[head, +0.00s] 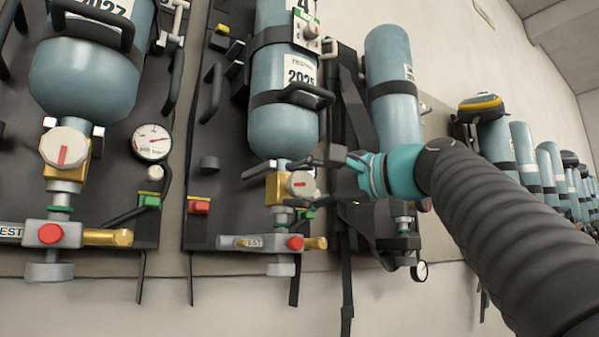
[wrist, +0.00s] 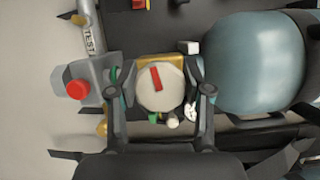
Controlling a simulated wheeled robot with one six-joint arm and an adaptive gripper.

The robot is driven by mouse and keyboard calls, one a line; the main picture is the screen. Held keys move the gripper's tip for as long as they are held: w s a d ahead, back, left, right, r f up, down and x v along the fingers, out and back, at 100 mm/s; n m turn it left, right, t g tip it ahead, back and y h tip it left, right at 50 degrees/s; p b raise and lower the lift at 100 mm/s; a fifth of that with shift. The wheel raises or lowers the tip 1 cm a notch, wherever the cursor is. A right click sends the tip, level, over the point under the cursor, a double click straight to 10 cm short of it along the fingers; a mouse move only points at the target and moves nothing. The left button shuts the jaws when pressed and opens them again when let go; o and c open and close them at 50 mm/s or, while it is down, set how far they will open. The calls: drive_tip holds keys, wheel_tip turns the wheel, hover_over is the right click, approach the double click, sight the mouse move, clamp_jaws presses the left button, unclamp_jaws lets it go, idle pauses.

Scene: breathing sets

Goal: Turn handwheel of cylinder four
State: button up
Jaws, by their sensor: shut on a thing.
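Cylinder four (head: 283,120) is a blue-grey bottle hanging valve-down on a dark backplate, with a "4" tag near its top. Its handwheel (head: 301,184) is a pale round knob with a red mark, on a brass valve body below the bottle. My gripper (head: 280,186) reaches in from the right, its dark fingers around the handwheel. In the wrist view the handwheel (wrist: 160,88) sits between the two fingers of my gripper (wrist: 161,95), which are shut on it. Its red mark is slightly tilted there. The bottle (wrist: 252,62) is on the right in that view.
Below the handwheel is a grey TEST block (head: 250,242) with a red button (head: 295,243). Another set, with a pressure gauge (head: 152,142), hangs to the left. A further cylinder (head: 393,85) hangs right, behind my arm.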

drive_tip(key=n+h+p, duration=0.1)
drive_tip(key=n, duration=0.2)
drive_tip(key=shift+g, duration=0.3)
drive_tip(key=n+h, duration=0.1)
drive_tip(key=n, duration=0.2)
drive_tip(key=shift+f+h+p, duration=0.15)
drive_tip(key=shift+h+p, duration=0.25)
drive_tip(key=n+h, duration=0.1)
drive_tip(key=n, duration=0.2)
drive_tip(key=shift+f+n+h, duration=0.1)
drive_tip(key=shift+n+h, duration=0.2)
drive_tip(key=shift+h, duration=0.1)
drive_tip(key=shift+d+n+t+h, duration=0.15)
drive_tip(key=shift+n+t+h, duration=0.35)
drive_tip(key=shift+n+h, duration=0.6)
drive_tip(key=shift+w+n, duration=0.1)
drive_tip(key=shift+n, duration=0.2)
drive_tip(key=o, duration=1.2)
drive_tip(key=shift+c, duration=0.2)
